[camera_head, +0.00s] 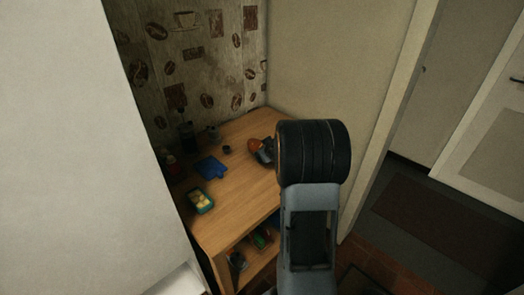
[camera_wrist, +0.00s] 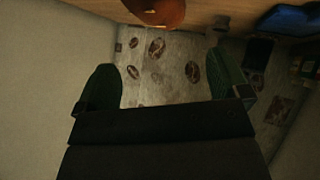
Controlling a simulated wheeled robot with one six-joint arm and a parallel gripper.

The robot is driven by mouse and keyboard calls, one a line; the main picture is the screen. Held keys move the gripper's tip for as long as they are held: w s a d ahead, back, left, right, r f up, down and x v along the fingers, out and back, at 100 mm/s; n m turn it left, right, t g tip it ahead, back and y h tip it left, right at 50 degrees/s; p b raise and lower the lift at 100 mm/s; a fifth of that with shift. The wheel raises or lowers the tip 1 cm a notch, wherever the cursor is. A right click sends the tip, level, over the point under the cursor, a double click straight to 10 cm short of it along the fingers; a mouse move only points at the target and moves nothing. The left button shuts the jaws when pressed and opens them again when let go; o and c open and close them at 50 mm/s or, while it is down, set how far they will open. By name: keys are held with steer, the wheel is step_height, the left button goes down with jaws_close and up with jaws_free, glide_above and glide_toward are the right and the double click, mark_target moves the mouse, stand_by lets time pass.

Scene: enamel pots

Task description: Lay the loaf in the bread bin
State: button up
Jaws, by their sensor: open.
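An orange-brown rounded thing, which looks like the loaf (camera_head: 254,145), sits toward the back right of the wooden table, partly hidden by my arm. In the wrist view the loaf (camera_wrist: 155,10) shows at the top edge, cut off by the frame. My gripper (camera_wrist: 165,80) is open, with its two dark green fingers apart and nothing between them. The loaf lies beyond the fingers, toward the top of that view. In the head view my gripper is mostly hidden behind my arm. I cannot make out a bread bin in either view.
The wooden table (camera_head: 235,190) holds a blue flat thing (camera_head: 211,167), a green dish with yellow pieces (camera_head: 200,200), a small dark cup (camera_head: 227,149) and a dark bottle (camera_head: 187,135). Several items lie on its lower shelf. Walls stand behind it and on its right.

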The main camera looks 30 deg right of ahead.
steer(key=b+x, duration=0.1)
steer(key=x, duration=1.2)
steer(key=shift+d+f, duration=0.2)
steer(key=c, duration=0.9)
steer(key=shift+c, duration=0.4)
steer(key=shift+r, duration=0.1)
steer(key=shift+r, duration=0.1)
